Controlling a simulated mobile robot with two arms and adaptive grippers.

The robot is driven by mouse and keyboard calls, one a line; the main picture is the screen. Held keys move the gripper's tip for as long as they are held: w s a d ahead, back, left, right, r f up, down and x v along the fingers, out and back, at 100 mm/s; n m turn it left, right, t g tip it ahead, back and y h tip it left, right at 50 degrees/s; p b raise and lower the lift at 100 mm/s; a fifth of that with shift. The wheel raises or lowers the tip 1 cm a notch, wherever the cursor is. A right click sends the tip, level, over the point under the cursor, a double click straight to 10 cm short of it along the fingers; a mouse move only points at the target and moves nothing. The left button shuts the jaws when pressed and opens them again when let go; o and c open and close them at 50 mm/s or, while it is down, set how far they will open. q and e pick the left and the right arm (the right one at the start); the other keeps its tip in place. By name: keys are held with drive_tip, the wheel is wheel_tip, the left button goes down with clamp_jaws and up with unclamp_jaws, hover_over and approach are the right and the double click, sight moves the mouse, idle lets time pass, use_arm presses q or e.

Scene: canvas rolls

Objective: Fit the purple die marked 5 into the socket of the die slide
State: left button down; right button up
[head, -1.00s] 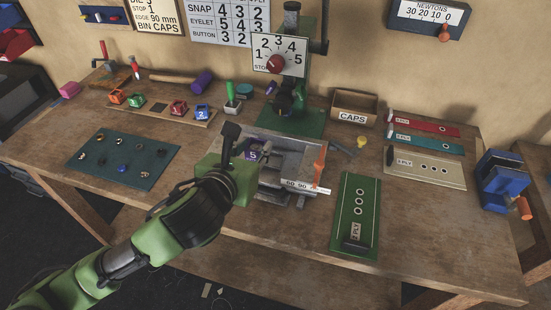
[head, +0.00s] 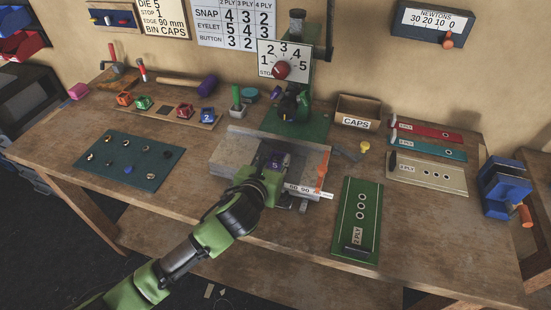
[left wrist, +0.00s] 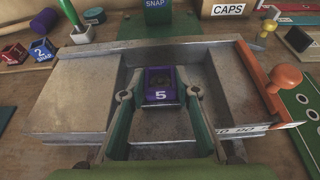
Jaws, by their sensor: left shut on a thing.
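The purple die marked 5 (head: 275,163) is held between the fingertips of my left gripper (head: 268,172). In the left wrist view the die (left wrist: 160,84) sits upright with its 5 facing the camera, the gripper (left wrist: 158,93) shut on its two sides. The die slide (head: 237,148) is a grey metal fixture on the bench below the press. In the left wrist view the slide (left wrist: 75,95) shows a recessed channel between two blocks, and the die is over that channel. I cannot tell whether the die touches the socket. My right gripper is not in view.
An orange-handled stop (head: 321,170) and a white scale strip (head: 305,191) are at the slide's right. The green press (head: 296,122) stands behind. A green strip (head: 358,215) lies to the right, a dark mat (head: 125,175) with small parts to the left.

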use_arm(q)
drive_tip(key=shift+f, duration=0.1)
drive_tip(key=c, duration=1.6)
unclamp_jaws()
drive_tip(key=shift+o, duration=0.2)
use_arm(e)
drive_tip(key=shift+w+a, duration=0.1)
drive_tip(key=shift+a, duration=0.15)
use_arm(q)
drive_tip(key=shift+s, duration=0.1)
drive_tip(key=v, duration=1.2)
drive_tip(key=shift+b, duration=0.35)
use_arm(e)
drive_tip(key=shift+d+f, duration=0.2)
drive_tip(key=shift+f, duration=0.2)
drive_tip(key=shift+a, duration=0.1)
